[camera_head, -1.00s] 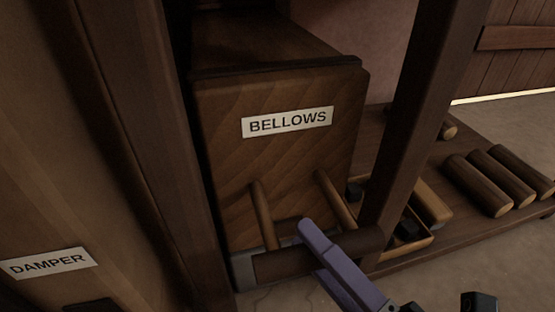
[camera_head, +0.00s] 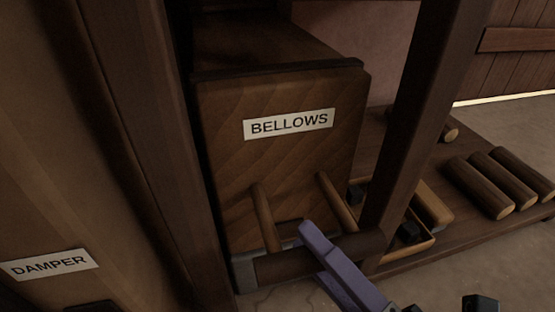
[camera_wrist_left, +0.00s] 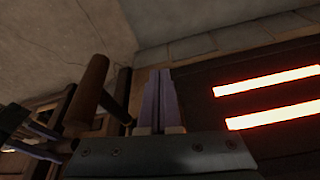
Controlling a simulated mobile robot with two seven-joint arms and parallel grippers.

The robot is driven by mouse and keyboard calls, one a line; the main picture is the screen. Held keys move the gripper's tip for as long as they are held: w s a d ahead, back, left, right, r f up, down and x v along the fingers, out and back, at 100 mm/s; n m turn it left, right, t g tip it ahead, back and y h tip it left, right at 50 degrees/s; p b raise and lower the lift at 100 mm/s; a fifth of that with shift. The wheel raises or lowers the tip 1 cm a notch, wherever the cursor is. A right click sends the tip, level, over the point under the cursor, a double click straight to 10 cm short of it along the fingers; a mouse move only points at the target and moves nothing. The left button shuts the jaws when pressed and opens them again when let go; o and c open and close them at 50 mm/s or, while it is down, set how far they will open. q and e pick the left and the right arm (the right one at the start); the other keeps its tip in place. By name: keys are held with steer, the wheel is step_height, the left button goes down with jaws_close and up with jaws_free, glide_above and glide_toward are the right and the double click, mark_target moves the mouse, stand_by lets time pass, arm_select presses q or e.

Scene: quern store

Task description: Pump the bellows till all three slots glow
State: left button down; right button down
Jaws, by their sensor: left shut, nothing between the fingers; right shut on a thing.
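The bellows (camera_head: 280,165) is a wooden box with a labelled front board in the head view. Two rods run from it to a dark crossbar handle (camera_head: 285,265). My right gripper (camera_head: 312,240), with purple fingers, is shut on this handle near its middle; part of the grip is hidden. My left gripper (camera_wrist_left: 156,100) shows in the left wrist view, its purple fingers together and empty. To its right, two slots glow yellow-white with red edges: an upper slot (camera_wrist_left: 266,81) and a lower slot (camera_wrist_left: 272,114). I cannot see a third slot there.
A dark post (camera_head: 415,120) stands just right of the bellows. Behind it, a low wooden shelf holds several logs (camera_head: 478,187) and a tray (camera_head: 425,243) with dark lumps. A panel labelled DAMPER (camera_head: 49,264) is at the left.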

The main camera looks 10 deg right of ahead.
steer(key=w, duration=0.5)
steer(key=c, duration=1)
jaws_free()
steer(key=o, duration=0.3)
steer(key=shift+s+f, duration=0.1)
steer(key=shift+s, duration=0.2)
steer(key=shift+o, duration=0.6)
steer(key=shift+w, duration=0.1)
